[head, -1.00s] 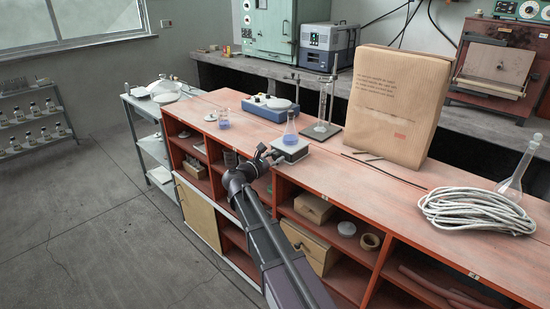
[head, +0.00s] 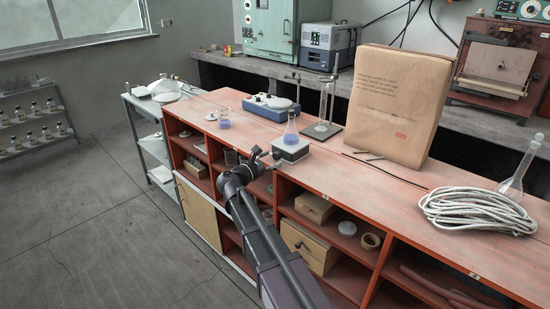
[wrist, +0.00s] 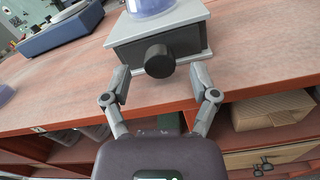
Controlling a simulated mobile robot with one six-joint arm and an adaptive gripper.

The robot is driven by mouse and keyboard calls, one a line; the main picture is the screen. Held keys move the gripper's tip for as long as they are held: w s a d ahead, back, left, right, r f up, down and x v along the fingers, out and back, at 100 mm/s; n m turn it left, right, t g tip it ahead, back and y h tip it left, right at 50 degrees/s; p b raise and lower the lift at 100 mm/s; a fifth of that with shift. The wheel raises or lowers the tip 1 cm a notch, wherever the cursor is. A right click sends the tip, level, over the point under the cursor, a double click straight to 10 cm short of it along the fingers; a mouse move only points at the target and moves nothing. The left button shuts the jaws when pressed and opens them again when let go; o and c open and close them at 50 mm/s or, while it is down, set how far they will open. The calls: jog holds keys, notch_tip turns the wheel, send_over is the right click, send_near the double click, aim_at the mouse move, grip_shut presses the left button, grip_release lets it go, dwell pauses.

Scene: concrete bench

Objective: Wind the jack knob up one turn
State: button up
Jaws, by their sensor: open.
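The lab jack (head: 291,150) is a small grey box with a light top plate, standing near the front edge of the red bench top. A flask of blue liquid (head: 290,130) stands upright on it. In the wrist view the jack (wrist: 185,42) faces me, with its round black knob (wrist: 159,61) on the near side. The flask's blue base (wrist: 150,5) is cut by the top edge. My gripper (wrist: 161,80) is open and empty, its fingertips spread left and right of the knob, apparently without touching it. In the head view my gripper (head: 266,158) is just left of the jack.
A glass cylinder on a stand (head: 324,105) and a large brown package (head: 395,105) are to the right. Open shelves (head: 310,235) lie below the bench top.

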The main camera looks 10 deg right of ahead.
jog(key=v, duration=0.9)
jog(key=shift+s+a, duration=0.2)
jog(key=s+d+f+m+g+y, duration=0.5)
jog(key=s+d+f+m+g, duration=0.2)
jog(key=s+d+f+m, duration=0.4)
jog(key=s+a+f+m+g+y, duration=0.1)
jog(key=s+f+m+g+y, duration=0.2)
jog(key=s+f+m+y, duration=0.4)
jog(key=shift+s+a+f+m+g+y, duration=0.3)
jog(key=shift+s+m+y, duration=1)
jog(key=shift+s+m, duration=0.85)
jog(key=shift+w, duration=0.1)
